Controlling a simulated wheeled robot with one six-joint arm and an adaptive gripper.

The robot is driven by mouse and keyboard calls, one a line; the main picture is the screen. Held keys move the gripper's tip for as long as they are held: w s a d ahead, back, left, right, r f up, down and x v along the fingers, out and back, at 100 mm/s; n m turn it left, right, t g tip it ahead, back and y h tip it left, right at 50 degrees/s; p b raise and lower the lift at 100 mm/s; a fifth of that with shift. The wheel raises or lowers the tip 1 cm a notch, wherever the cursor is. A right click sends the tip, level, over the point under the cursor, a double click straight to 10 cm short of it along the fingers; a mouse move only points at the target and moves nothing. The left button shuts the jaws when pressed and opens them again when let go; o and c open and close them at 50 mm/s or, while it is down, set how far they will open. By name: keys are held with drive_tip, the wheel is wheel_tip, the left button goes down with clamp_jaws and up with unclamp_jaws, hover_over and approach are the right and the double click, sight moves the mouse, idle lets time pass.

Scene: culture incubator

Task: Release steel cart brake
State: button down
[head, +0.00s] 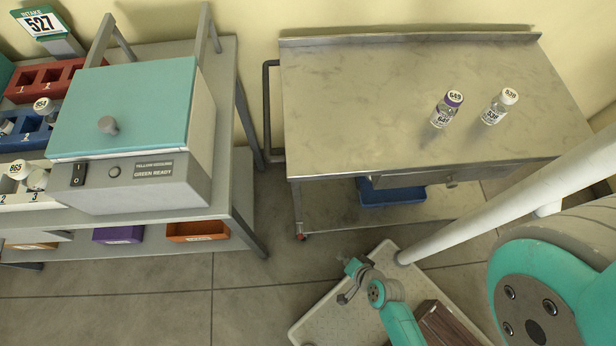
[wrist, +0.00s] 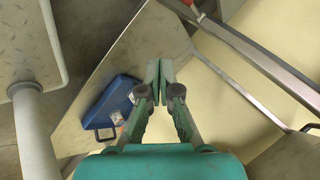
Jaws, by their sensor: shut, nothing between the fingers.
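The steel cart (head: 400,85) stands against the wall, right of centre in the head view. A small red part (head: 301,237) shows at the foot of its front left leg, by the caster. In the wrist view a red part (wrist: 188,3) shows at the top edge, beside a leg of the cart; it is cut off, so its tilt cannot be told. My gripper (wrist: 160,68) is shut and empty, its fingers over the cart's lower shelf (wrist: 135,45), apart from the red part. In the head view my arm's end is low, in front of the cart.
A blue bin (head: 390,192) sits on the lower shelf; it also shows in the wrist view (wrist: 112,108). Two vials (head: 446,110) (head: 499,106) stand on the cart top. A bench (head: 238,130) with a teal-lidded incubator (head: 125,105) is left. Floor between is clear.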

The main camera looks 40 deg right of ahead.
sight(300, 231)
drive_tip(key=w+d+f+m+y, duration=0.3)
drive_tip(key=w+f+m+y, duration=0.1)
drive_tip(key=w+f+m, duration=0.4)
wheel_tip(300, 231, down, 2)
drive_tip(key=shift+w+d+f+m, duration=0.15)
drive_tip(key=shift+w+d+m, duration=0.25)
drive_tip(key=shift+w, duration=0.1)
drive_tip(key=w+a+f, duration=0.4)
drive_tip(key=w+a, duration=0.1)
drive_tip(key=w, duration=0.1)
drive_tip(key=shift+w+a+f, duration=0.15)
drive_tip(key=shift+w+f, duration=0.05)
drive_tip(key=shift+f, duration=0.05)
idle(0.6)
